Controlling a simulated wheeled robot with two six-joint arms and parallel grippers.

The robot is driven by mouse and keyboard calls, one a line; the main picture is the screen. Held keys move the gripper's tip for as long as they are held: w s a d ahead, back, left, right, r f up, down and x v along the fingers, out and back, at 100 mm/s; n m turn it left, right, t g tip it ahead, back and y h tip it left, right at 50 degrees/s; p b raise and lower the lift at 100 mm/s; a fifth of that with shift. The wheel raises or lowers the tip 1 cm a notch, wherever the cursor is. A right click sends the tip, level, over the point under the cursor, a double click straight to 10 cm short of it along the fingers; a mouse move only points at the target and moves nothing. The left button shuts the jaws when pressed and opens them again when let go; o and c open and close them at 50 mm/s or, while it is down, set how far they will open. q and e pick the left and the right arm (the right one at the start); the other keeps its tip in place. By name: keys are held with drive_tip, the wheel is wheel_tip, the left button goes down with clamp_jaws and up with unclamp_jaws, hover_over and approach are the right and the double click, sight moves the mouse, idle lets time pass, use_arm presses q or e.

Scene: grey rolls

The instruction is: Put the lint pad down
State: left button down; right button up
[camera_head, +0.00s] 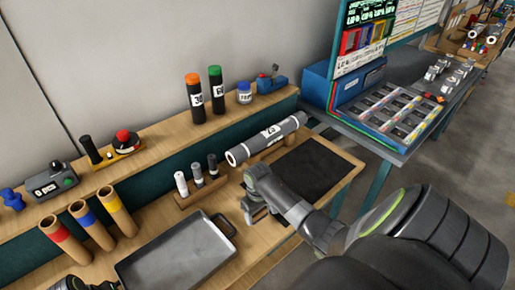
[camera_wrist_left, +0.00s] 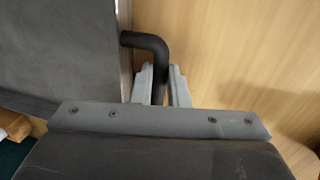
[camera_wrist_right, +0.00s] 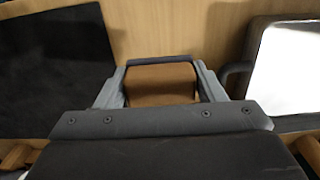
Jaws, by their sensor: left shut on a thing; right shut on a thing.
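The lint pad (camera_wrist_right: 160,84), a brown block with a dark strip along its far edge, sits between the two fingers of my right gripper (camera_wrist_right: 160,76), which is shut on it. In the head view my right gripper (camera_head: 256,212) is low over the wooden bench, between the grey tray (camera_head: 180,255) and the dark mat (camera_head: 306,170). I cannot tell whether the pad touches the bench. My left gripper (camera_wrist_left: 160,85) is shut on a black bent tray handle (camera_wrist_left: 150,44) at the tray's side. In the head view it is mostly cut off at the bottom left.
A grey roll (camera_head: 266,138) lies behind the mat. A wooden holder (camera_head: 203,190) with three small rolls stands behind the tray. Tubes with coloured bands (camera_head: 92,224) stand at the left. The tray's other handle (camera_wrist_right: 234,76) is right of the pad.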

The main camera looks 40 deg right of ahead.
sight(258, 226)
drive_tip(key=shift+f, duration=2.85)
drive_tip(key=o, duration=1.1)
drive_tip(key=shift+f, duration=0.1)
drive_tip(key=shift+o, duration=0.2)
wheel_tip(258, 226, up, 12)
drive_tip(key=shift+r, duration=0.15)
drive_tip(key=shift+o, duration=0.4)
